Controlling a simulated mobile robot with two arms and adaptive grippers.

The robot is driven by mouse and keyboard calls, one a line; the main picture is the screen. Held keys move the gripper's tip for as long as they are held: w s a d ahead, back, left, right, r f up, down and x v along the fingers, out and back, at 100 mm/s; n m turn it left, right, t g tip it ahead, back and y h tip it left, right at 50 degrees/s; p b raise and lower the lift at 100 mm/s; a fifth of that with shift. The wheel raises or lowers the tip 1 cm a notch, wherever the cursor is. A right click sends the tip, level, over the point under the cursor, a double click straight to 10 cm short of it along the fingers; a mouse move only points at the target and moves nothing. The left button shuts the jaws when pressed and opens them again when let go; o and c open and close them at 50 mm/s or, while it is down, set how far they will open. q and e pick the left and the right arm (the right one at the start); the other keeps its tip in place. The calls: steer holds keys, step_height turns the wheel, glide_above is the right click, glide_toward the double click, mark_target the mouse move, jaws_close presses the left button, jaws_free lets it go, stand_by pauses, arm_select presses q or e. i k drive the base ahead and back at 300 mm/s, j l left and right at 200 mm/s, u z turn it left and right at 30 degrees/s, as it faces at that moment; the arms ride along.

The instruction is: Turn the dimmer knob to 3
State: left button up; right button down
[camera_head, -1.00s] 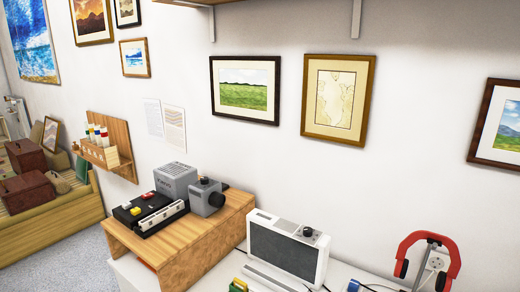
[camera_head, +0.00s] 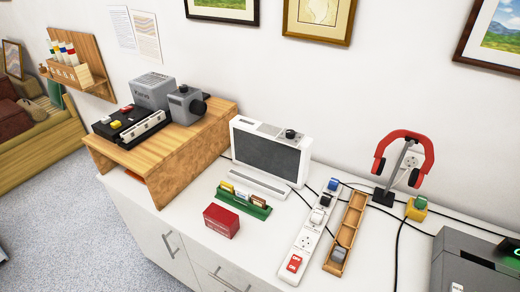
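I see two black knobs, and cannot tell which is the dimmer knob. One black knob (camera_head: 291,134) is on the top right of a white box with a dark grey front panel (camera_head: 268,153), standing on the white cabinet against the wall. The other black knob (camera_head: 198,107) is on the side of a small grey box (camera_head: 183,103) on the wooden riser at left. Number marks are too small to read on either. Neither of my grippers is in view.
The white cabinet top (camera_head: 195,252) also holds a red box (camera_head: 221,221), a green rack (camera_head: 243,200), a white power strip (camera_head: 303,240), a wooden tray (camera_head: 347,232), red headphones on a stand (camera_head: 403,150) and a dark grey device (camera_head: 470,265). Black cables run between them.

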mark_target(290, 134)
steer(key=i+j, duration=0.1)
steer(key=j, duration=0.2)
steer(key=j+z, duration=0.1)
steer(key=z, duration=0.3)
steer(key=j+z, duration=0.15)
steer(key=z, duration=0.25)
steer(key=j+z, duration=0.1)
steer(key=z, duration=0.3)
steer(key=j+z, duration=0.15)
steer(key=z, duration=0.25)
